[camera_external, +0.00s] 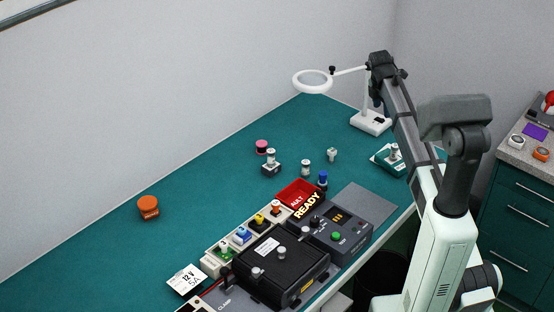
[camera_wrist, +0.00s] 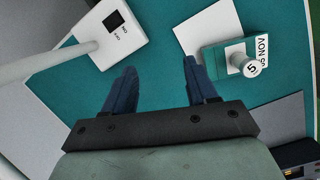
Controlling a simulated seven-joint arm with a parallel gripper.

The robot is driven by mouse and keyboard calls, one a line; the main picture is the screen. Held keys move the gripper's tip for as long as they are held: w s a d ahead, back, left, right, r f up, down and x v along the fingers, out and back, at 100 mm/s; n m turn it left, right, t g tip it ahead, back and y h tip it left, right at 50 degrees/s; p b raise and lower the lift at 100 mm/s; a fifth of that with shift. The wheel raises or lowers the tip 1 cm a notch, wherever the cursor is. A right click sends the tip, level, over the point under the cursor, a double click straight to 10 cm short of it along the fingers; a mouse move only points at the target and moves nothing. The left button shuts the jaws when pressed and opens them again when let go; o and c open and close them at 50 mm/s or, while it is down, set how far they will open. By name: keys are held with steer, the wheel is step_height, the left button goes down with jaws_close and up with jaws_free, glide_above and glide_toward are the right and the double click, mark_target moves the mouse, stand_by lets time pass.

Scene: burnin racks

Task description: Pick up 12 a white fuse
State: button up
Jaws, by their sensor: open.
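Several small pale cylinders that look like fuses are on the teal bench. One fuse (camera_external: 305,168) stands upright alone near the middle. Another fuse (camera_external: 270,157) stands on a dark block. A small pale piece (camera_external: 332,154) lies to the right. A fuse (camera_external: 394,151) marked 5 sits in a green holder near the right edge; it also shows in the wrist view (camera_wrist: 246,66). No 12 A marking is readable on any of them. My gripper (camera_wrist: 163,87) is open and empty, above bare bench between the lamp base and the green holder.
The white magnifier lamp's base (camera_external: 371,122) stands close to my gripper, with its stem (camera_wrist: 60,58) at left in the wrist view. A red READY/FAULT tray (camera_external: 292,190), a black box (camera_external: 265,262) and a control panel (camera_external: 340,238) fill the front. The bench's left side is mostly clear.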

mark_target(332, 149)
steer(key=s+a+n+g+y, duration=0.15)
steer(key=s+a, duration=0.25)
steer(key=a, duration=0.5)
steer(key=s+a+n+y, duration=0.15)
steer(key=s+a, duration=0.25)
steer(key=a, duration=0.5)
steer(key=shift+n+h, duration=0.3)
steer(key=shift+h, duration=0.2)
steer(key=shift+s+a+f, duration=0.15)
steer(key=shift+f, duration=3.3)
steer(key=shift+s+a+f, duration=0.1)
steer(key=shift+s+f, duration=0.05)
steer(key=shift+f, duration=3.3)
steer(key=c, duration=1)
